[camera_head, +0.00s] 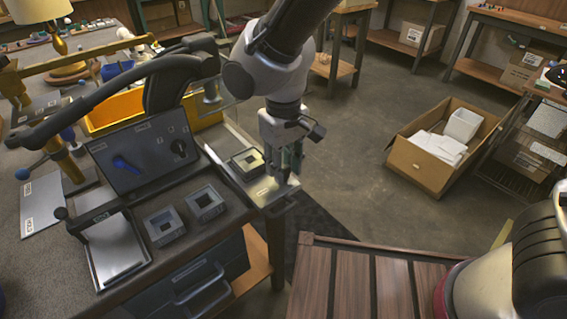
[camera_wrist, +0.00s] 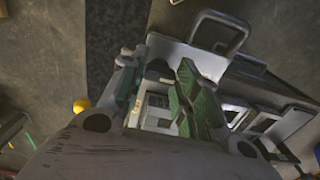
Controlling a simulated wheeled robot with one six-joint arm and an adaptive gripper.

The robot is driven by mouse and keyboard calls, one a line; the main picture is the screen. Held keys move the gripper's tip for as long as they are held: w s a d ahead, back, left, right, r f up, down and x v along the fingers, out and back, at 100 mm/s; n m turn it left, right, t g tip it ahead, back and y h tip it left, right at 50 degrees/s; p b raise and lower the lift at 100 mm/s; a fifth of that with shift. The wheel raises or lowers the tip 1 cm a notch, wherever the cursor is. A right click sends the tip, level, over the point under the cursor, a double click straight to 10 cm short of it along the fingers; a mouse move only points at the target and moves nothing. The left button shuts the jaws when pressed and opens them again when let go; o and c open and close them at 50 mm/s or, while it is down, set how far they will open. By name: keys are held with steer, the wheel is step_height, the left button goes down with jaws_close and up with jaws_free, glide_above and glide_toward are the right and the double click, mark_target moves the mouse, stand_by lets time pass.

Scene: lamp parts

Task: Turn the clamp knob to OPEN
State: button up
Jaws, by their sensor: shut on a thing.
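A dark upright panel (camera_head: 140,155) stands on the left bench. It carries a blue lever-like knob (camera_head: 126,165) and a round black knob (camera_head: 180,147). I cannot read the labels, so I cannot tell which is the clamp knob or how it is set. My gripper (camera_head: 285,172) is well right of the panel, above the front end of a metal tray. In the wrist view my gripper (camera_wrist: 158,78) has green fingers closed on a small dark thing (camera_wrist: 158,70), mostly hidden. Neither knob shows in the wrist view.
The metal tray (camera_head: 262,194) holds a square block with a pale centre (camera_head: 247,161). Two grey square blocks (camera_head: 164,226) (camera_head: 206,203) sit before the panel. A yellow bin (camera_head: 110,112) stands behind it.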

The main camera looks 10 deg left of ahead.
steer(key=o, duration=1)
step_height(320, 180, up, 12)
steer(key=shift+r, duration=0.1)
